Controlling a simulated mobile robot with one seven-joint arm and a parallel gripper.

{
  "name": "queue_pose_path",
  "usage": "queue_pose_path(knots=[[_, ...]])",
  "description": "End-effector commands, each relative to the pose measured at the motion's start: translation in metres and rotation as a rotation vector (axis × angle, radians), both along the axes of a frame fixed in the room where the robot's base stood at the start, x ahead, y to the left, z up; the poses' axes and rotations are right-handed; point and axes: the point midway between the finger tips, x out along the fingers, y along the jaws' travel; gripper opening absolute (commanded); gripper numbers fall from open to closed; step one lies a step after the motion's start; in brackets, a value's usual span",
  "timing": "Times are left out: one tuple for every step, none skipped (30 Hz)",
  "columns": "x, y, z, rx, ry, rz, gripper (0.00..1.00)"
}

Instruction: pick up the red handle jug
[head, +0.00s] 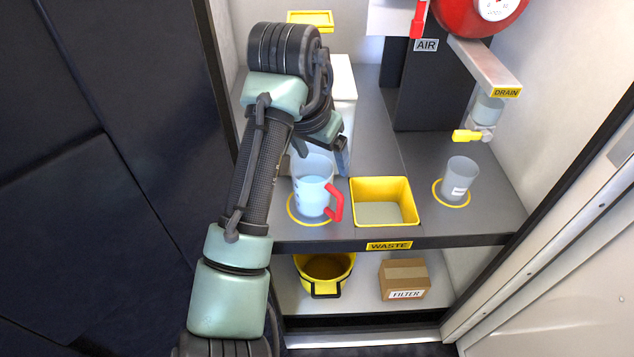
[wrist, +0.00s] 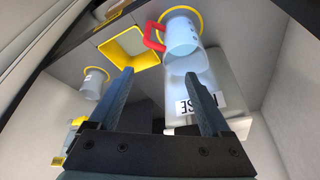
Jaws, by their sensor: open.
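The jug (head: 311,192) is clear with pale blue contents and a red handle (head: 335,203) on its right side. It stands upright inside a yellow ring on the grey shelf. In the wrist view the jug (wrist: 181,38) is beyond my fingertips, with its red handle (wrist: 153,37) to the left. My gripper (wrist: 161,73) is open, with nothing held between its fingers. In the head view my arm partly hides the gripper, which is behind and above the jug.
A yellow waste tray (head: 357,211) is close right of the jug. A grey beaker (head: 460,177) stands in another ring under the drain valve (head: 472,135). A white container (head: 348,90) stands behind the jug. A yellow bucket (head: 323,271) and filter box (head: 404,277) are below.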

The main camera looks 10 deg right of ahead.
Motion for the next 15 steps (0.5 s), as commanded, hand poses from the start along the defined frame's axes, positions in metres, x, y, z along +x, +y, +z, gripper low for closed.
queue_pose_path(knots=[[0.001,-0.002,-0.01,0.001,0.003,-0.001,0.82],[0.003,-0.003,-0.015,0.001,0.004,-0.001,0.82],[0.005,-0.005,-0.023,0.001,0.003,-0.001,0.82],[0.007,-0.007,-0.028,0.002,0.004,-0.002,0.82],[0.009,-0.008,-0.034,0.001,0.003,-0.001,0.82],[0.011,-0.01,-0.041,0.001,0.003,0.0,0.82],[0.013,-0.011,-0.046,0.0,0.002,0.001,0.82],[0.014,-0.012,-0.05,0.001,0.002,0.0,0.82],[0.016,-0.014,-0.055,0.001,0.002,0.0,0.82],[0.018,-0.015,-0.059,0.0,0.001,0.001,0.82],[0.019,-0.015,-0.061,0.0,0.001,0.001,0.82],[0.02,-0.016,-0.064,0.0,0.0,0.0,0.82],[0.021,-0.017,-0.065,-0.001,-0.001,0.0,0.82],[0.021,-0.017,-0.066,-0.001,0.0,0.001,0.82],[0.022,-0.018,-0.068,-0.001,0.0,0.001,0.82]])
